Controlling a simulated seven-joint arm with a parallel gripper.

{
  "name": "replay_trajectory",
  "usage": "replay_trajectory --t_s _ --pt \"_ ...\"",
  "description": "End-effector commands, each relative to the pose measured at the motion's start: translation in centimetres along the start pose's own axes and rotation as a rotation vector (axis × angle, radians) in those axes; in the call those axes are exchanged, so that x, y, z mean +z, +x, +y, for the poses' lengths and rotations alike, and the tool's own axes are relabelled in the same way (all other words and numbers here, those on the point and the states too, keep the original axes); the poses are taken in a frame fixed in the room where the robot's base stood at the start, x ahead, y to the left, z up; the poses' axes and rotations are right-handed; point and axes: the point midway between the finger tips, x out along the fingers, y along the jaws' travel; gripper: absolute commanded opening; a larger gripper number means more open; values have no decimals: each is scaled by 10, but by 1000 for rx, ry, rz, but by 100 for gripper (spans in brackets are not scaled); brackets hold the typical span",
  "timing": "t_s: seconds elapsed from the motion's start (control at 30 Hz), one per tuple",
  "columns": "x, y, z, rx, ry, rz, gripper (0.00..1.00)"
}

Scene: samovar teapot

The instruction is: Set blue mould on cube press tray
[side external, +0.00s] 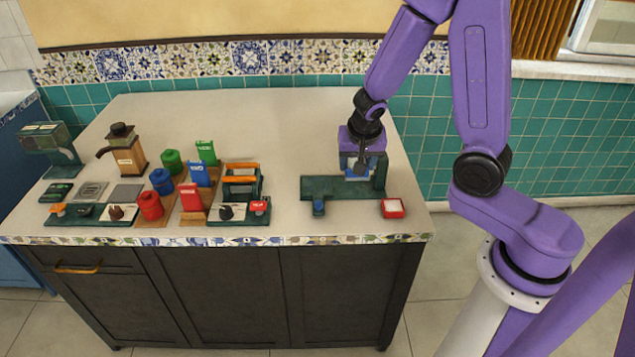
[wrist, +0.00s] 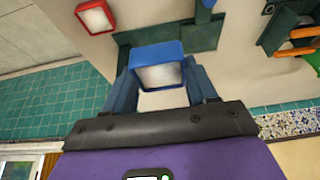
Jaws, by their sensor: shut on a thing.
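The blue mould (wrist: 158,54), a square blue frame with a pale inside, sits between the fingers of my gripper (wrist: 163,84) in the wrist view. My gripper (side external: 361,165) is shut on it. In the side view the mould is small and partly hidden by the fingers. The dark green cube press (side external: 335,186) lies at the right of the counter, with an upright part at its right back. My gripper is over the press, beside this upright part. I cannot tell whether the mould touches the tray. The press also shows in the wrist view (wrist: 203,36).
A red mould (side external: 392,208) with a white inside lies just right of the press front. A small blue part (side external: 318,207) is at the press's front left. The counter middle is clear.

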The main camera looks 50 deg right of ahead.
Motion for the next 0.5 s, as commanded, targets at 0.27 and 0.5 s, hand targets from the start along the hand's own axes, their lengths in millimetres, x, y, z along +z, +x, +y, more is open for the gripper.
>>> replay_trajectory --t_s 0.27,0.5 --pt "-18 25 -22 2 -1 -2 27" --pt "-41 55 -49 2 -1 -1 27"
